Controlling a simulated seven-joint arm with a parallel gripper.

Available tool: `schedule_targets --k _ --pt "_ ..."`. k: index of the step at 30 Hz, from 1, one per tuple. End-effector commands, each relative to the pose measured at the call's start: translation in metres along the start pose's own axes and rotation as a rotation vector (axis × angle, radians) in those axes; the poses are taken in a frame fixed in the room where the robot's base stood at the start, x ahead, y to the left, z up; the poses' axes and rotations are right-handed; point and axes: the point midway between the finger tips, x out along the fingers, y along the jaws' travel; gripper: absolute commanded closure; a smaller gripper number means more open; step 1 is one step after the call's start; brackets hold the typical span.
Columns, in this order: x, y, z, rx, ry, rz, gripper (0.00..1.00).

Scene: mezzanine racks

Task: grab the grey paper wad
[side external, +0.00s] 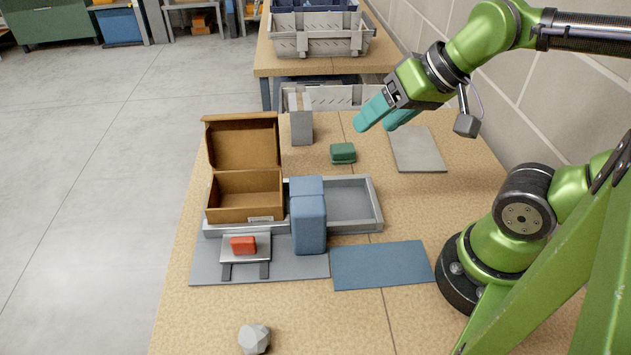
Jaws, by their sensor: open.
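The grey paper wad (254,339) is a crumpled, faceted lump. It lies on the wooden table near its front left, at the bottom of the side external view. My gripper (376,120) has teal fingers and is open, with nothing seen between them. It is held above the far part of the table, far from the wad, near the small green block (343,153). Nothing covers the wad.
An open cardboard box (246,195) and a blue upright block (309,225) stand mid-table by a grey tray (376,205). A red block (243,245) sits on a small stand (259,254). A blue mat (382,265) lies flat to the right. Table around the wad is clear.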

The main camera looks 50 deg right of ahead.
Motion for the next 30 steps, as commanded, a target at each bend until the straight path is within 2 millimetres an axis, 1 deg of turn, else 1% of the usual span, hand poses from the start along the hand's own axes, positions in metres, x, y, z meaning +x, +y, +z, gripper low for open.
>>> schedule_targets --k 2,4,5,6,7,8,9,12,15,16,19,23,26,30 --pt "0.012 -0.014 0.012 -0.063 -0.065 -0.009 0.36" --pt "0.026 -0.038 0.029 -0.150 -0.144 -0.018 0.36" --pt "0.034 -0.050 0.038 -0.175 -0.181 -0.020 0.36" --pt "0.043 -0.069 0.052 -0.193 -0.227 -0.022 0.36" --pt "0.051 -0.084 0.066 -0.194 -0.264 -0.021 0.36" --pt "0.057 -0.100 0.080 -0.188 -0.296 -0.020 0.36" --pt "0.063 -0.117 0.099 -0.166 -0.333 -0.016 0.36" --pt "0.072 -0.151 0.139 -0.075 -0.396 -0.001 0.36" --pt "0.075 -0.172 0.163 0.052 -0.425 0.015 0.36" --pt "0.075 -0.176 0.167 0.092 -0.427 0.018 0.36" --pt "0.075 -0.184 0.166 0.222 -0.417 0.023 0.36" --pt "0.077 -0.186 0.164 0.314 -0.410 0.033 0.36" --pt "0.087 -0.185 0.168 0.330 -0.410 0.040 0.36" --pt "0.112 -0.185 0.180 0.328 -0.412 0.043 0.36"
